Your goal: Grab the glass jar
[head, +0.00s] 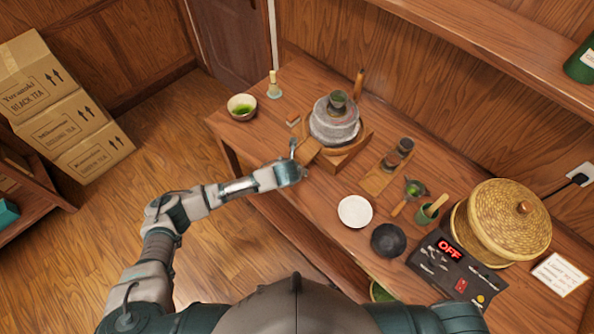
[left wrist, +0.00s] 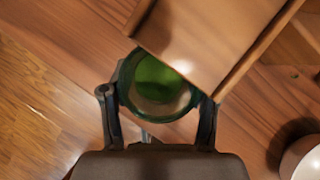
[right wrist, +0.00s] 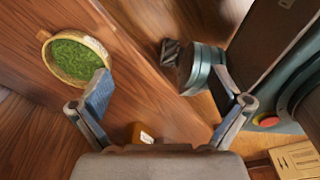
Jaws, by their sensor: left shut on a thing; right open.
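In the left wrist view, the glass jar (left wrist: 126,88) is round with a greenish rim and green powder inside. My left gripper (left wrist: 157,98) has a finger on each side of it and is shut on it. A wooden chute (left wrist: 215,40) covers part of the jar's far side. In the head view, my left gripper (head: 296,172) is at the table's front edge, by the stone mill (head: 333,125); the jar is hard to make out there. My right gripper (right wrist: 162,85) is open and empty in the right wrist view; it is not seen in the head view.
A white plate (head: 355,211), a dark bowl (head: 388,241), a control panel reading OFF (head: 455,270) and a lidded woven basket (head: 505,220) stand to the right. A matcha bowl (head: 242,106) and whisk (head: 274,85) stand back left. A container of green leaves (right wrist: 75,57) is near my right gripper.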

